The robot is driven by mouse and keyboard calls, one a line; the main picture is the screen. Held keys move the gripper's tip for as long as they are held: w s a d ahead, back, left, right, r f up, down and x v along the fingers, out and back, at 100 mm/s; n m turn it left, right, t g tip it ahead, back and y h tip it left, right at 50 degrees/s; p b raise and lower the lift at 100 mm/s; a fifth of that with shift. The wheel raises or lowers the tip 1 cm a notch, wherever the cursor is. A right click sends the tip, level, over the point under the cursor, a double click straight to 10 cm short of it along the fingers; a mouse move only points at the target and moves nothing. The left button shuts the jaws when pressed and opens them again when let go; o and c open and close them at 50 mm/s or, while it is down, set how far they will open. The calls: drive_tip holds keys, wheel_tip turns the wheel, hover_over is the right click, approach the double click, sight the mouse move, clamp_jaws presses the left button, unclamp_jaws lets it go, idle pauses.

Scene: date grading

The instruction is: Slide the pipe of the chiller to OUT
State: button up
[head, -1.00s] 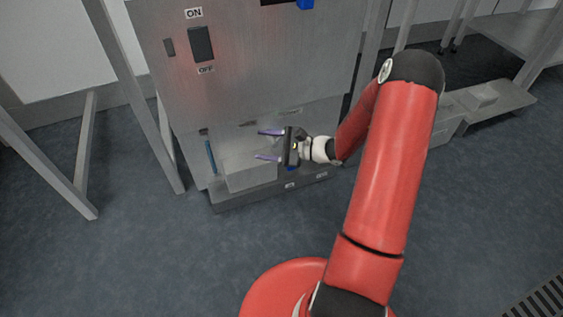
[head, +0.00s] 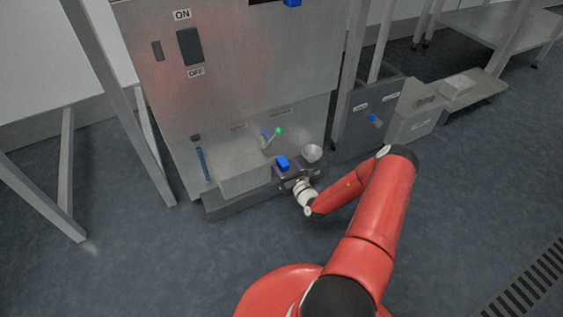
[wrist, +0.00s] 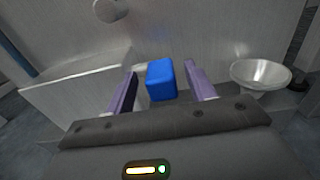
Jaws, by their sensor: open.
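The chiller (head: 225,90) is a grey metal cabinet with a switch marked ON and OFF on its front. A blue block (head: 282,162) sits low at its front and seems to be the handle of the pipe; the pipe itself I cannot make out. My gripper (head: 290,170) is low at the chiller's foot, close to this block. In the wrist view the blue block (wrist: 161,80) stands between the two purple fingers of my open gripper (wrist: 160,68), with a gap on each side. No OUT label can be read.
A metal bowl (head: 311,152) stands just right of my gripper. A grey unit (head: 370,115) with a blue part stands further right. The floor in front is clear.

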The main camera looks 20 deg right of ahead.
sight(282, 160)
drive_tip(key=shift+w, duration=1.85)
clamp_jaws()
